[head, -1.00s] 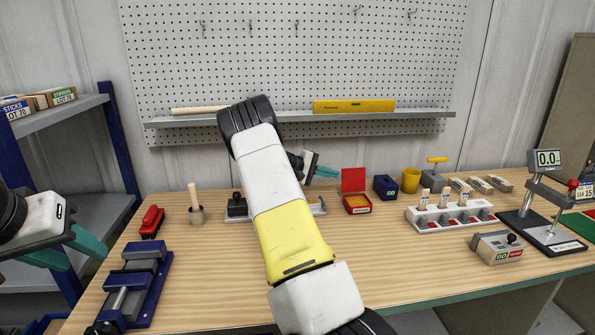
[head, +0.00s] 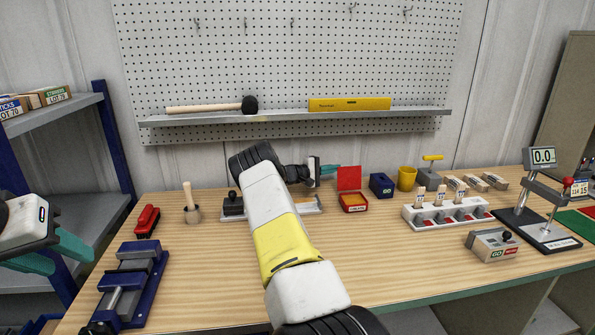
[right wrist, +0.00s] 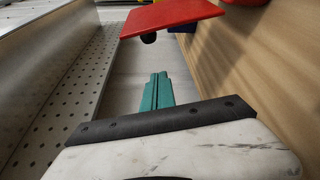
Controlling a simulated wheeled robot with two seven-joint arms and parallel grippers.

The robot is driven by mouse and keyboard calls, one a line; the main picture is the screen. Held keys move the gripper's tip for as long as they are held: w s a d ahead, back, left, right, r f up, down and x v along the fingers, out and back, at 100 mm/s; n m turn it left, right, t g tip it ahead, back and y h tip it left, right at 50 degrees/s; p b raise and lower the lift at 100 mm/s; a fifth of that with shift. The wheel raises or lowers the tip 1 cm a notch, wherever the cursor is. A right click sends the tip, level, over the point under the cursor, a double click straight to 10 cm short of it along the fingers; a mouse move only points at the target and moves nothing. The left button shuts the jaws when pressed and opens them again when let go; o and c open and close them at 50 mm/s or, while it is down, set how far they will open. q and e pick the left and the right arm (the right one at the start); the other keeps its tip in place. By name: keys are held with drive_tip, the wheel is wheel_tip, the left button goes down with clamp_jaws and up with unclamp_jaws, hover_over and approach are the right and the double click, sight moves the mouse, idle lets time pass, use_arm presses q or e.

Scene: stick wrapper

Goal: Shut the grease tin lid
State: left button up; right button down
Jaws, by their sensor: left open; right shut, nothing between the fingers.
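The red grease tin (head: 353,208) stands open toward the back of the bench, yellowish inside. Its red lid (head: 349,178) stands upright at the tin's rear edge. The lid also shows in the right wrist view (right wrist: 172,16), ahead of the fingertips, with a small dark knob below it. My right gripper (head: 329,169) is shut and empty, just left of the lid; its teal fingers show in the right wrist view (right wrist: 156,90), apart from the lid. My left gripper (head: 68,252) is open and empty at the far left, off the bench.
A blue block (head: 382,185) and a yellow cup (head: 406,178) stand right of the tin. A white rack (head: 447,215) is farther right. The pegboard shelf (head: 290,117) runs behind. The bench front is mostly clear right of the blue vise (head: 133,285).

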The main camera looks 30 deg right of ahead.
sight(348, 177)
drive_tip(key=shift+s+a+r, duration=0.15)
drive_tip(key=shift+s+r, duration=0.1)
drive_tip(key=shift+s, duration=0.7)
drive_tip(key=shift+s+a+r, duration=0.1)
drive_tip(key=shift+s+r, duration=0.1)
drive_tip(key=shift+s, duration=0.7)
